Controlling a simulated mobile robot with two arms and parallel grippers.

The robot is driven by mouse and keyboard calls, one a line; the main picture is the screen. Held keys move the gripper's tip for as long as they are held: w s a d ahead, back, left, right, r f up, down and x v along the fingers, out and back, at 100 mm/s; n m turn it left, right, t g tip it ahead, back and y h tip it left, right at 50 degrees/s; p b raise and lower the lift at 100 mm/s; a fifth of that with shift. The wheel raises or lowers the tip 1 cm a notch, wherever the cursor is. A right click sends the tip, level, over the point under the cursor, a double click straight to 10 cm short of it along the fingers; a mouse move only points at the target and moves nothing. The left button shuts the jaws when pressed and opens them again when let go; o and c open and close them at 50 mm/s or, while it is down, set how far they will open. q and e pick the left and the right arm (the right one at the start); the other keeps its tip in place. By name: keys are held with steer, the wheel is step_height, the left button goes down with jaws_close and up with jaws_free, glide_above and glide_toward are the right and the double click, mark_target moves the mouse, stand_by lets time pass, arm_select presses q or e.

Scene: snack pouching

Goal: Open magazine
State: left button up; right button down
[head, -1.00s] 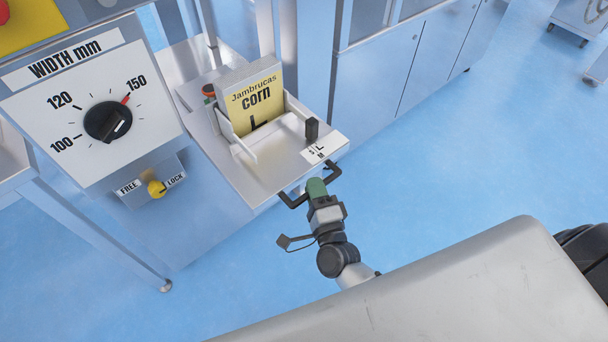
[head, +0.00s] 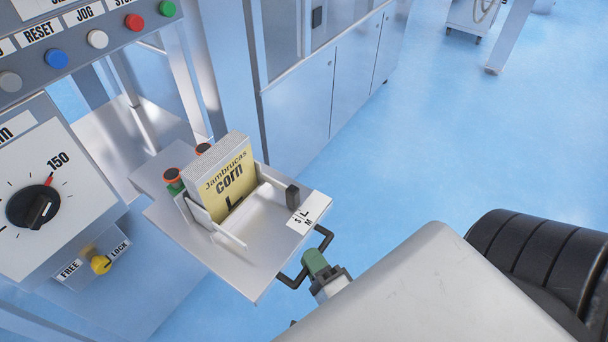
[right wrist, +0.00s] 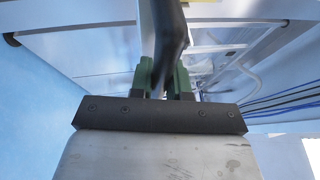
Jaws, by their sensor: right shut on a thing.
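The magazine (head: 262,262) is a metal tray sticking out from the machine. It carries a stack of yellow "Jambrucas corn" pouches (head: 232,180) standing between metal guides. A black bar handle (head: 291,281) is fixed to its front edge. My right gripper (head: 314,259), with green fingers, is shut on this handle. In the right wrist view the dark handle (right wrist: 171,35) runs between the green fingers (right wrist: 164,80). The tray is drawn out, with orange-red capped posts (head: 173,180) showing behind the pouches. My left gripper is not in view.
Left of the tray is a panel with a width dial (head: 34,207) and a yellow FREE/LOCK knob (head: 101,264), its pointer hard to read. Coloured buttons (head: 57,57) are above. Cabinets (head: 305,110) stand behind. Blue floor (head: 440,140) at right is open.

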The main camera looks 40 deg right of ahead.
steer(key=shift+s, duration=0.15)
steer(key=c, duration=1.1)
jaws_free()
steer(key=shift+s, duration=0.1)
steer(key=s+f+b, duration=0.1)
steer(key=s+f, duration=0.1)
steer(key=s, duration=0.8)
steer(key=shift+s+a, duration=0.2)
steer(key=shift+a, duration=0.05)
